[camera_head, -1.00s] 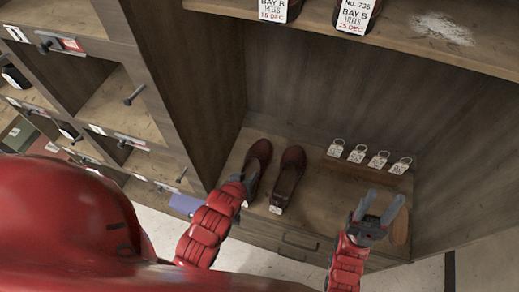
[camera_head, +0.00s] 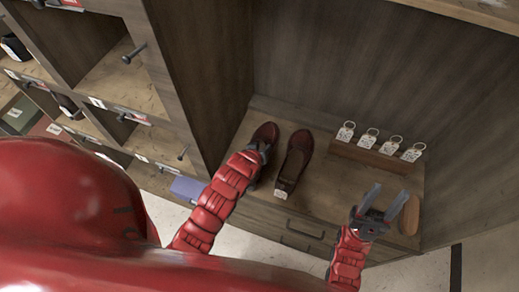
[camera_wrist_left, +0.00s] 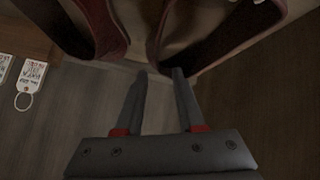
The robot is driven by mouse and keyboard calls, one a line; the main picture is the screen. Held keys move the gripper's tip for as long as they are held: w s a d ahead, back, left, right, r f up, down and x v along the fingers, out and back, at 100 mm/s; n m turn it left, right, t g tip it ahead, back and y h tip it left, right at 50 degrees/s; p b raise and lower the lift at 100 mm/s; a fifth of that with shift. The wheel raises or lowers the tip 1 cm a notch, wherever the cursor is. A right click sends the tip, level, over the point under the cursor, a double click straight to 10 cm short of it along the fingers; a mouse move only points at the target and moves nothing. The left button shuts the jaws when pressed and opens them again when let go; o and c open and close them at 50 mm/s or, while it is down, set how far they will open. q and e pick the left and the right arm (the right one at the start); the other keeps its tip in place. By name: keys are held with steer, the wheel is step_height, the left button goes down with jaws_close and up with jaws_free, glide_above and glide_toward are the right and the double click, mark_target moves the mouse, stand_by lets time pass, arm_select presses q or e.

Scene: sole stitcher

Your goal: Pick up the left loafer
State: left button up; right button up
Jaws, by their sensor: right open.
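The left loafer (camera_head: 267,131), dark red, stands on the wooden shelf at the left of a pair. The other dark red loafer (camera_head: 295,158), with a white tag at its near end, stands to its right. My left gripper (camera_head: 263,148) is over the near part of the left loafer and hides it. In the left wrist view my left gripper's fingers (camera_wrist_left: 160,73) are apart, with their tips close to the edge of the loafer (camera_wrist_left: 215,42) at the right. I cannot tell whether they touch it. My right gripper (camera_head: 382,205) is open and empty above the shelf's right part.
Several tagged key rings (camera_head: 367,138) hang on a wooden block at the back right. A brown oval object (camera_head: 409,214) lies beside my right gripper. A cabinet side wall (camera_head: 195,70) rises close to the left of the loafers. Drawers (camera_head: 300,232) are below the shelf.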

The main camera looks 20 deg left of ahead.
mark_target(265, 145)
arm_select(q)
steer(key=shift+w+f+p, duration=0.2)
steer(key=shift+w+p, duration=0.05)
steer(key=shift+p, duration=0.15)
steer(key=p+x, duration=0.2)
steer(key=x, duration=0.1)
steer(key=shift+w+f, duration=0.15)
steer(key=shift+f, duration=0.05)
steer(key=shift+w+f, duration=0.3)
steer(key=shift+f, duration=0.2)
jaws_close()
stand_by(0.8)
